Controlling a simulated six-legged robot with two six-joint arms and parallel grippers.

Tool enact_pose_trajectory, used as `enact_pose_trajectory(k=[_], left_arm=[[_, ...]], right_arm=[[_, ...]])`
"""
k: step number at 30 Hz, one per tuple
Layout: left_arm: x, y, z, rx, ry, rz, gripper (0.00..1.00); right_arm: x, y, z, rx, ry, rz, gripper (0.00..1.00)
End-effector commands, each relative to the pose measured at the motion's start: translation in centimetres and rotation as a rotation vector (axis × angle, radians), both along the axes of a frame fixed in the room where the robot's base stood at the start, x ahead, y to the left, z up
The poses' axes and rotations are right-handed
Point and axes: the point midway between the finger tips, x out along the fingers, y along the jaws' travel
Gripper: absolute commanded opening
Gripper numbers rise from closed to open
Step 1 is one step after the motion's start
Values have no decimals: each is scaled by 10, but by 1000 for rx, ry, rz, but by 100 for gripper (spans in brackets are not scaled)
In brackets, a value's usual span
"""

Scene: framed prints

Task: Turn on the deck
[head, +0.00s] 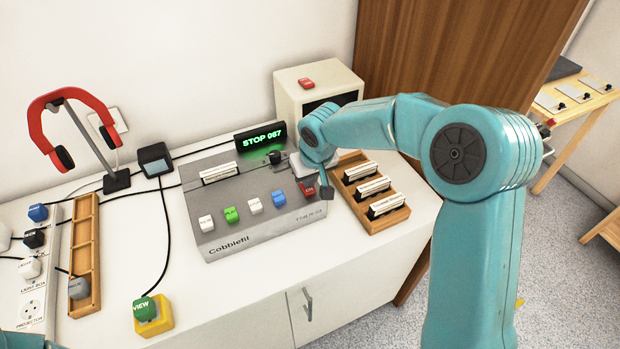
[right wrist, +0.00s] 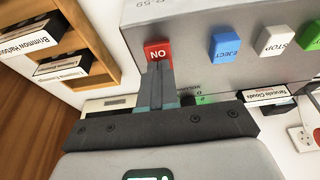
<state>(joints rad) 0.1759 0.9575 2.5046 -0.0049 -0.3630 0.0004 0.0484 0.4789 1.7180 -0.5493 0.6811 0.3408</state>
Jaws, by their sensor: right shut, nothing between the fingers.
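The grey deck (head: 262,226) sits on the white cabinet top, with a row of white, green, blue and red buttons. Its display (head: 261,137) is lit green and reads "STOP 087". The red ON button (right wrist: 157,51) is at the row's right end in the head view (head: 307,188). My right gripper (right wrist: 160,70) is shut and empty, its tips at the edge of the red button; I cannot tell whether it is pressed. The blue EJECT button (right wrist: 228,46) and white STOP button (right wrist: 276,40) are beside it. My left gripper is out of view.
A wooden rack (head: 386,221) with several cassettes stands close to the deck's right. A white box (head: 330,83) stands behind.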

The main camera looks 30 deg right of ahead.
Motion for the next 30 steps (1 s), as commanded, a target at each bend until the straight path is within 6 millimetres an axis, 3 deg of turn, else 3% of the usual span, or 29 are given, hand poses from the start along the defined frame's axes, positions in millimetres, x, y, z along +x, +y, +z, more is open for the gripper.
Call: enact_pose_trajectory(k=[8, 14, 16, 24, 30], left_arm=[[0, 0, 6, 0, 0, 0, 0], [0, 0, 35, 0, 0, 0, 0], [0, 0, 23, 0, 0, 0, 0], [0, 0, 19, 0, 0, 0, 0], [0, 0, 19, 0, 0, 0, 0]], right_arm=[[0, 0, 9, 0, -1, 0, 0], [-2, -2, 52, 0, -4, 0, 0], [-12, -2, 58, 0, -7, 0, 0], [-41, 0, 107, 0, -5, 1, 0], [-51, 1, 124, 0, -1, 2, 0]])
